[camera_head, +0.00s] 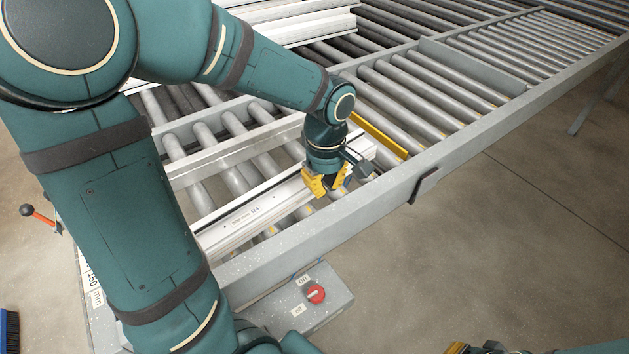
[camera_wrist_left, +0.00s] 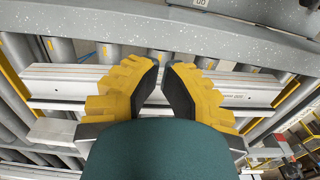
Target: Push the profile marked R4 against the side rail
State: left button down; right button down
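A pale profile (camera_head: 245,216) lies along the near side of the rollers; its small printed marking is too fine to read for sure. It also shows in the left wrist view (camera_wrist_left: 62,76), crossing behind the fingers. The grey side rail (camera_head: 385,190) runs along the near edge and shows in the left wrist view (camera_wrist_left: 130,22). A narrow strip of rollers shows between profile and rail. My left gripper (camera_head: 326,186) is at the profile's right part, its fingers slightly apart with nothing seen between them. Contact is unclear. My right gripper (camera_head: 468,349) is mostly cut off at the bottom edge.
Another pale profile (camera_head: 205,162) lies farther back, partly behind my left arm. A yellow bar (camera_head: 380,134) stands right of my left gripper. A grey box with a red knob (camera_head: 316,294) is below the rail. Bare rollers (camera_head: 410,95) extend to the upper right.

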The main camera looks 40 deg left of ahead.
aim_at(323, 218)
pick_arm(q)
notch_tip(323, 218, down, 10)
jog(key=shift+w+a+b, duration=0.1)
jog(key=shift+w+b, duration=0.05)
jog(key=shift+b, duration=0.45)
jog(key=a, duration=0.1)
jog(key=w+a+p, duration=0.1)
jog(key=a, duration=0.1)
jog(key=shift+a+r, duration=0.1)
jog(key=shift+r, duration=0.05)
jog(key=shift+w+a, duration=0.15)
jog(key=shift+a, duration=0.2)
pick_arm(e)
jog(key=shift+w+a, duration=0.15)
jog(key=shift+w, duration=0.15)
